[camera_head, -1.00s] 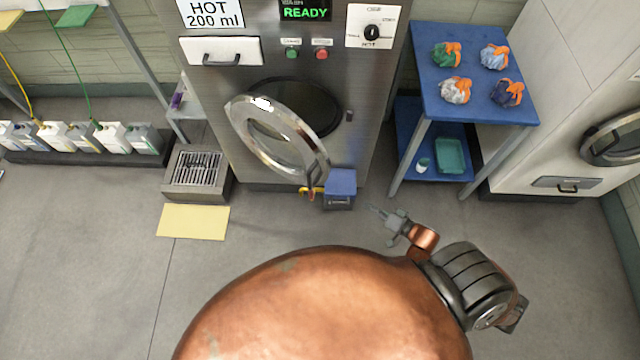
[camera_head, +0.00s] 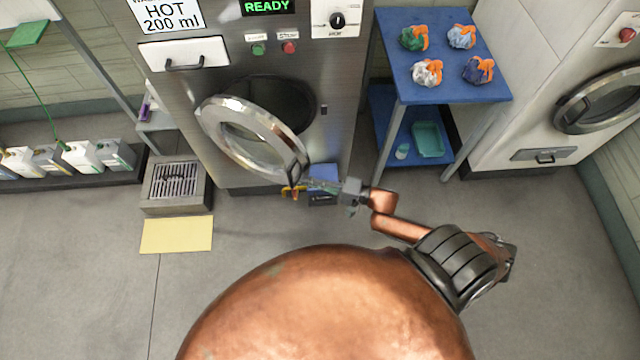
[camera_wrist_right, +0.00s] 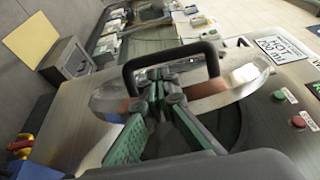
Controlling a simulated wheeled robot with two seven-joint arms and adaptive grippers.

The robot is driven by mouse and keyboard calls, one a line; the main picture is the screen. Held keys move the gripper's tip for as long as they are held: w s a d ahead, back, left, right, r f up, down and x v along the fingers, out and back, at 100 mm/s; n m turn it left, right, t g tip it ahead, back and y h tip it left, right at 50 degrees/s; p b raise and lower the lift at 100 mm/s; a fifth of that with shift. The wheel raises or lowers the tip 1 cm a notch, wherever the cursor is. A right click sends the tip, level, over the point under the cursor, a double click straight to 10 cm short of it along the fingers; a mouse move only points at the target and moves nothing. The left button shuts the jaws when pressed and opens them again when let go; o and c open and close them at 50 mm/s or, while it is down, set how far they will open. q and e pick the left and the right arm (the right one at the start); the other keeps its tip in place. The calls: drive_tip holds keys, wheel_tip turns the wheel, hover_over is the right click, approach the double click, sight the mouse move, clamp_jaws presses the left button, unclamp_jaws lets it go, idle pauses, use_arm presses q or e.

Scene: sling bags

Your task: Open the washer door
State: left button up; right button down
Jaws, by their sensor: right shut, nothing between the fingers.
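The washer door (camera_head: 250,138) is a round glass door with a shiny metal rim, standing swung out from the dark drum opening of the steel washer (camera_head: 225,70). My right gripper (camera_head: 314,184) is at the lower right edge of the door. In the right wrist view, its shut fingers (camera_wrist_right: 158,82) with green pads point at the door rim (camera_wrist_right: 240,80). A dark arched handle (camera_wrist_right: 170,52) frames the fingertips there; I cannot tell whether they touch it. Nothing is between the fingers. My left gripper is out of view.
A blue box (camera_head: 324,172) stands by the washer's foot, behind my right gripper. A blue table (camera_head: 445,88) with several cloth bundles is on the right. A grated drain box (camera_head: 176,182) and yellow mat (camera_head: 177,234) lie left. The floor in front is clear.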

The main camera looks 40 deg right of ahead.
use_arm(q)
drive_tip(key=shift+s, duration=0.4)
use_arm(e)
drive_tip(key=shift+x, duration=0.85)
